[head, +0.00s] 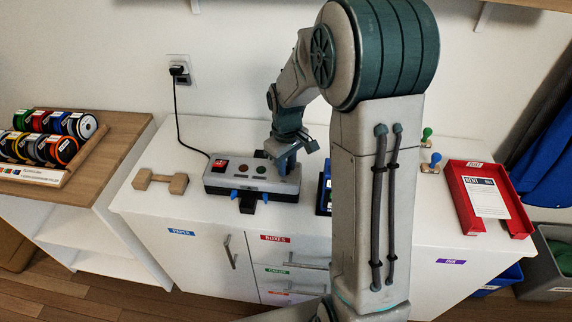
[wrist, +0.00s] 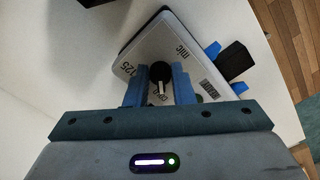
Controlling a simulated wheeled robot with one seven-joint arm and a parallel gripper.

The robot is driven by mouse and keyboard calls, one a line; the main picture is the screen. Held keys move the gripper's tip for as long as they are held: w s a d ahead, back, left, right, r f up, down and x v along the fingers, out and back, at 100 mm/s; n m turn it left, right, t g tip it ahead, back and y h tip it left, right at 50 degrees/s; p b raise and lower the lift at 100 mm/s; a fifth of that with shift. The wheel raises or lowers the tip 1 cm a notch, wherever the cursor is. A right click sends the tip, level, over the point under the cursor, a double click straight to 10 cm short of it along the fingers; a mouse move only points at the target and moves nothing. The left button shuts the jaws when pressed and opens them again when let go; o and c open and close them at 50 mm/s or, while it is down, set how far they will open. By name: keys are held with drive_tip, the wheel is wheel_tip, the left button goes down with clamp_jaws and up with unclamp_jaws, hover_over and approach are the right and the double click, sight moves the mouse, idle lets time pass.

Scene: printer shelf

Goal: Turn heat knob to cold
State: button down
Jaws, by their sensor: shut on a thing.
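The grey laminator (head: 222,182) stands on the white cabinet top, with its black cord running to the wall. In the head view, my gripper (head: 283,168) is at the right end of its top, and the heat knob is hidden there. In the wrist view, the black heat knob (wrist: 160,71) sits between the blue fingers of my gripper (wrist: 160,88), which is shut on it. A pale pointer mark on the knob points down in the picture. Printing beside it reads "125" and "mic" on the laminator panel (wrist: 150,48); the lettering by the fingers is partly hidden.
Stamps (head: 432,162) and a red paper tray (head: 468,208) are farther right. Spools (head: 50,135) stand on the left cabinet.

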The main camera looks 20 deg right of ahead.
drive_tip(key=shift+n, duration=0.8)
drive_tip(key=shift+w, duration=0.1)
drive_tip(key=c, duration=1.3)
unclamp_jaws()
drive_tip(key=shift+o, duration=0.2)
wheel_tip(320, 180, up, 14)
